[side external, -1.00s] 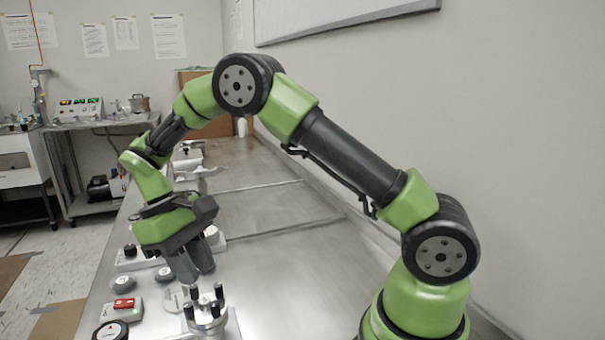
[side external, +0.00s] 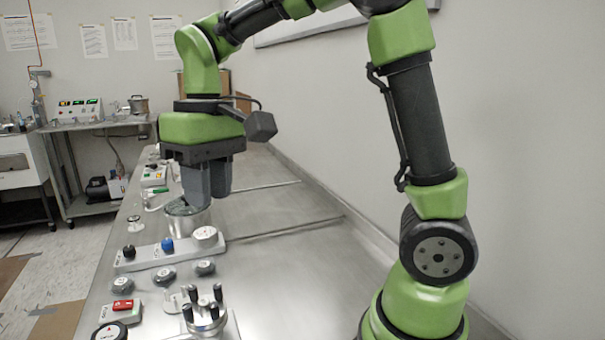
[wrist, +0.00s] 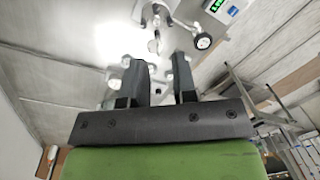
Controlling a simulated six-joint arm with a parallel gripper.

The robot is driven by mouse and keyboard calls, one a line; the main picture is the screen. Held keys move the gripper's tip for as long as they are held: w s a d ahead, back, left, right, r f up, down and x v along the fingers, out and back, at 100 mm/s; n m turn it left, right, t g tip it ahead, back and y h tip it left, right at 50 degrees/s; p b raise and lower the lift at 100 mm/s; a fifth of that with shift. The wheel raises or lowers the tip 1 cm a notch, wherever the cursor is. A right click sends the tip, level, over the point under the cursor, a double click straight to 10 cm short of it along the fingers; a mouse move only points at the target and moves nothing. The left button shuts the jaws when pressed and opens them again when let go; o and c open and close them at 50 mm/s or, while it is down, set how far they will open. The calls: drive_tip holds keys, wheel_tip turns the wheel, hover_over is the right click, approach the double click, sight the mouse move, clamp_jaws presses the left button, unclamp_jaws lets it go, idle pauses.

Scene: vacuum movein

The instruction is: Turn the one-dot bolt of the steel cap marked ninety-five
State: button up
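My gripper (side external: 207,198) points down above a short steel cylinder (side external: 190,226) with a dark top, and appears clear of it. A steel fixture (side external: 207,322) with several black-topped posts stands at the front of the bench, well away from my gripper. Several pale round pieces (wrist: 110,101) lie around the fingers in the wrist view, washed out by glare. I cannot read a ninety-five or make out a one-dot bolt in either view.
A rail (side external: 150,259) with a black and a blue knob lies before the cylinder. Grey knobs (side external: 164,276) and a red-switch box (side external: 122,309) sit nearer. A box with a green display (wrist: 222,9) shows in the wrist view. The bench's right side (side external: 285,270) is clear.

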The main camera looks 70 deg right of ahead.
drive_tip(key=s+r+m+t+y, duration=0.1)
drive_tip(key=s+r+m+t, duration=0.1)
drive_tip(key=s+t, duration=0.5)
drive_tip(key=shift+s+d+r+m, duration=0.15)
drive_tip(key=shift+s+r+m, duration=0.3)
drive_tip(key=shift+s, duration=2.55)
drive_tip(key=shift+o, duration=0.2)
